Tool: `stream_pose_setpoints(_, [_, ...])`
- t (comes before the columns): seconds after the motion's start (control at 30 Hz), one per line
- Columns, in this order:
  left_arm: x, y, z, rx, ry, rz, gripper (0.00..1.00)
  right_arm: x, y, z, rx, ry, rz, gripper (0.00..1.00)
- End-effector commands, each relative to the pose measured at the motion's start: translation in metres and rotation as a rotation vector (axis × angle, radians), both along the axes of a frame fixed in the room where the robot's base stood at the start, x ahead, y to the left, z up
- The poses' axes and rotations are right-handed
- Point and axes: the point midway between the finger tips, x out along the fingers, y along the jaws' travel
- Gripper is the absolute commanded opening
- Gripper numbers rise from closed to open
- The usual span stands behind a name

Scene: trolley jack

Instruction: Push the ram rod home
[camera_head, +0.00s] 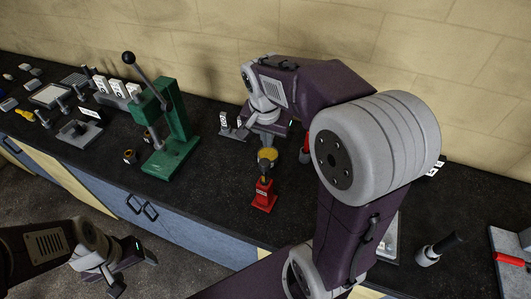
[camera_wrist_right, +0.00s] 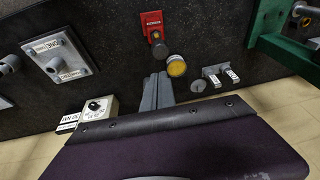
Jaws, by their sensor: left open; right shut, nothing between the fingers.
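A small red jack (camera_head: 263,197) stands on the dark benchtop; it also shows at the top of the right wrist view (camera_wrist_right: 151,22). A dark rounded piece (camera_wrist_right: 158,48), possibly the ram rod's end, projects from it towards my gripper. A yellow round piece (camera_head: 268,154) is beside that end, also in the wrist view (camera_wrist_right: 176,66). My right gripper (camera_wrist_right: 158,78) is shut and empty, its tips just short of the dark and yellow pieces. I cannot tell whether they touch. My left gripper (camera_head: 117,270) is open and empty, low in front of the bench.
A green lever press (camera_head: 170,130) stands left of the jack. Small labelled parts (camera_wrist_right: 218,76) lie near the wall. A grey labelled block (camera_wrist_right: 58,57) and a white dial box (camera_wrist_right: 98,108) are on the other side. The benchtop between press and jack is mostly clear.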

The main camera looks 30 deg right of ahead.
Motion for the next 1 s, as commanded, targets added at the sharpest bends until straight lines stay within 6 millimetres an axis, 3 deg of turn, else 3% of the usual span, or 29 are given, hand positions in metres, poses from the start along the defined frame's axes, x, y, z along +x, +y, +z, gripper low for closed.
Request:
stream_pose_setpoints(0.2, [0.000,0.000,0.010,0.000,0.000,0.000,0.71,0.010,-0.008,-0.045,0.001,0.007,-0.003,0.00])
stream_pose_setpoints(0.4, [0.000,0.000,0.017,0.000,0.000,0.000,0.71,0.014,-0.004,-0.075,0.000,0.004,0.000,0.00])
stream_pose_setpoints(0.6, [0.000,0.000,0.019,0.000,0.000,0.000,0.71,0.017,-0.002,-0.087,0.001,-0.001,0.000,0.00])
stream_pose_setpoints(0.87, [0.000,0.000,0.018,0.000,0.000,0.000,0.71,0.017,-0.002,-0.088,0.001,-0.001,-0.001,0.00])
stream_pose_setpoints(1.0, [0.000,0.000,0.008,0.000,0.000,0.000,0.71,0.017,-0.002,-0.097,0.001,-0.001,-0.001,0.00])
